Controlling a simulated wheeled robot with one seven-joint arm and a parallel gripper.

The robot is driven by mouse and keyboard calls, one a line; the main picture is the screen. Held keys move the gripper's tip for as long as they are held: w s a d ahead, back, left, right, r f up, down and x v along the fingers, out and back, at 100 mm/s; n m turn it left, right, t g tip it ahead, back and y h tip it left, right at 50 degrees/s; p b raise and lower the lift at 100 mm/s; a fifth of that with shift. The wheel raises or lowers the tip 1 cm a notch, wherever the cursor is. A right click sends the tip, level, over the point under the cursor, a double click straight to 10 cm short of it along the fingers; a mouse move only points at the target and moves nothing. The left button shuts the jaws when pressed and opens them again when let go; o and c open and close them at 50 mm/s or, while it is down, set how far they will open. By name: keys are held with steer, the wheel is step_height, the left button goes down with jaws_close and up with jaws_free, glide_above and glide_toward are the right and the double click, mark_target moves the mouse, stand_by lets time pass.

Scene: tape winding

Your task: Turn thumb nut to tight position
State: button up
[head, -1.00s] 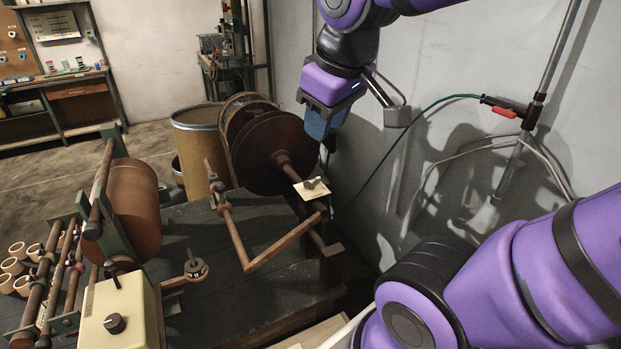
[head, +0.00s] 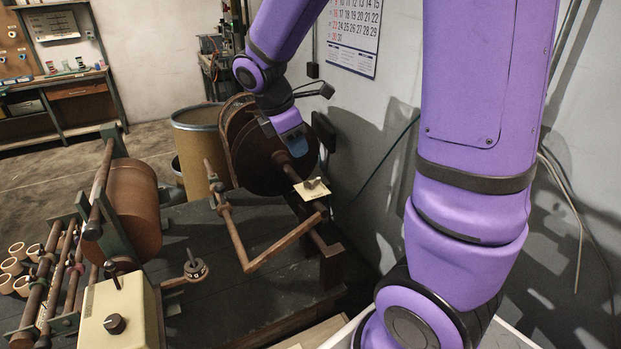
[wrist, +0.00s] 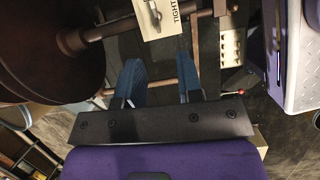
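The small thumb nut (head: 313,183) sits on a pale card (head: 309,196) at the near end of the spindle. In the wrist view the card (wrist: 172,22) reads TIGHT, and part of the nut (wrist: 153,10) shows at the top edge. The nut's exact angle is too small to tell. My gripper (head: 293,147) is above the spindle, between the large brown disc (head: 250,160) and the card, apart from the nut. In the wrist view its two blue fingers (wrist: 158,68) stand apart with nothing between them.
The brown spindle (head: 292,170) runs from the disc to the card. A bent crank-like bar (head: 285,243) lies in front of it. A cream control box (head: 118,315) and a brown roll (head: 133,205) stand at left. The wall is close behind on the right.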

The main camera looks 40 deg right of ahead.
mark_target(311, 180)
steer(key=shift+n, duration=0.5)
steer(key=x, duration=1.2)
steer(key=shift+w, duration=0.35)
jaws_close()
